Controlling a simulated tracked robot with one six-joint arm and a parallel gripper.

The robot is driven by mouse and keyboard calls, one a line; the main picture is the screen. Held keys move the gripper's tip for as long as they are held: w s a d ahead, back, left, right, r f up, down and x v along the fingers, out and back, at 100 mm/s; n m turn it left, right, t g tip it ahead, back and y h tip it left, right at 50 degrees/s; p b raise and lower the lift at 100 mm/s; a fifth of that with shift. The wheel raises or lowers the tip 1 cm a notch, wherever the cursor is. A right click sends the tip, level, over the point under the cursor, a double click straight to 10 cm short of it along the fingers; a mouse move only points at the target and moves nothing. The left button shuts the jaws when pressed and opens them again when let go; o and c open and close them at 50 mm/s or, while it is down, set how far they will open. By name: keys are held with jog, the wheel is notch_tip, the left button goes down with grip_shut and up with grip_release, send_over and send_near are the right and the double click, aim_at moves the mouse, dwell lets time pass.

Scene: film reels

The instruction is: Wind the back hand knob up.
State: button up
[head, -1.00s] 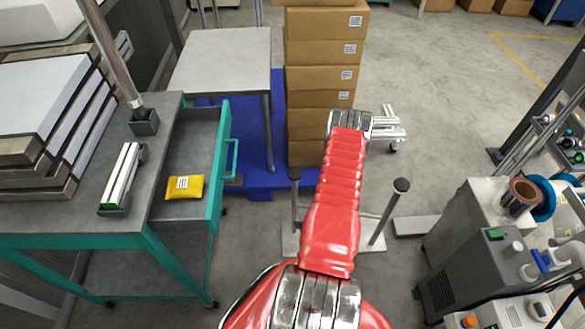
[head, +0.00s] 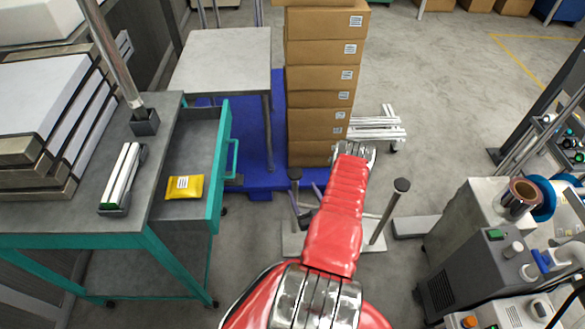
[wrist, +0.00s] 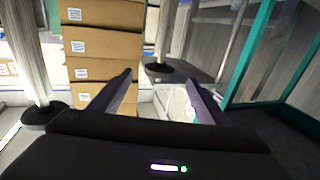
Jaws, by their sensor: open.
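My gripper (head: 308,203) is partly hidden behind my red arm in the head view, low between two metal posts. In the wrist view its dark fingers are spread apart and my gripper (wrist: 158,80) is open and empty. I cannot tell for sure which part is the back hand knob. The grey machine (head: 470,268) at the right of the head view carries small round white knobs, one at its front top (head: 513,249) and one lower (head: 528,272). My gripper is well apart from them, to their left.
Black-capped posts (head: 401,186) stand close around my arm. An open teal drawer (head: 216,175) holding a yellow packet (head: 184,187) is at left. Stacked cardboard boxes (head: 318,90) stand behind. Floor between the right post and the machine is mostly clear.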

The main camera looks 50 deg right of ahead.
aim_at(292, 168)
jog(key=shift+w, duration=0.1)
jog(key=x, duration=1.3)
jog(key=shift+w+d, duration=0.2)
jog(key=shift+d, duration=0.05)
